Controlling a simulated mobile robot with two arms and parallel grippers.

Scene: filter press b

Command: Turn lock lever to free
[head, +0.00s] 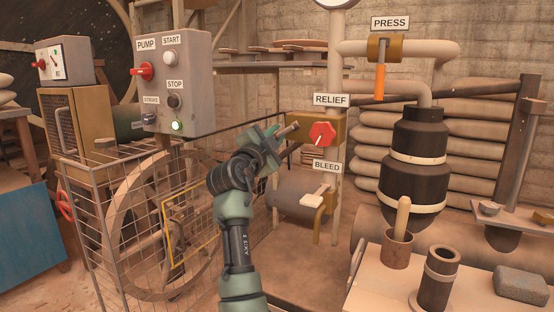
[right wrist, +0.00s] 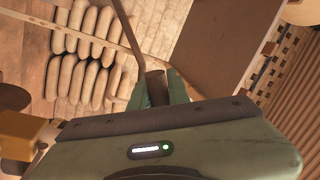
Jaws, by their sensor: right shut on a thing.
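My right gripper (head: 274,138) reaches up to the left side of the brass relief block (head: 299,122). It is shut on a short grey-brown bar, which I take to be the lock lever (head: 290,131); its end sticks out past the fingers, tilted up to the right. In the right wrist view the dark round end of the lever (right wrist: 155,84) shows between the two green fingers (right wrist: 158,93) of the gripper. The fingers hide the rest of it, and no free or locked marking is readable. My left gripper is not in view.
The red relief knob (head: 322,134) is close right of the gripper. The bleed valve handle (head: 315,198) is below it. The pump control box (head: 175,85) and wire cage (head: 115,210) stand left. A bench (head: 385,285) with a pestle and cup is at lower right.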

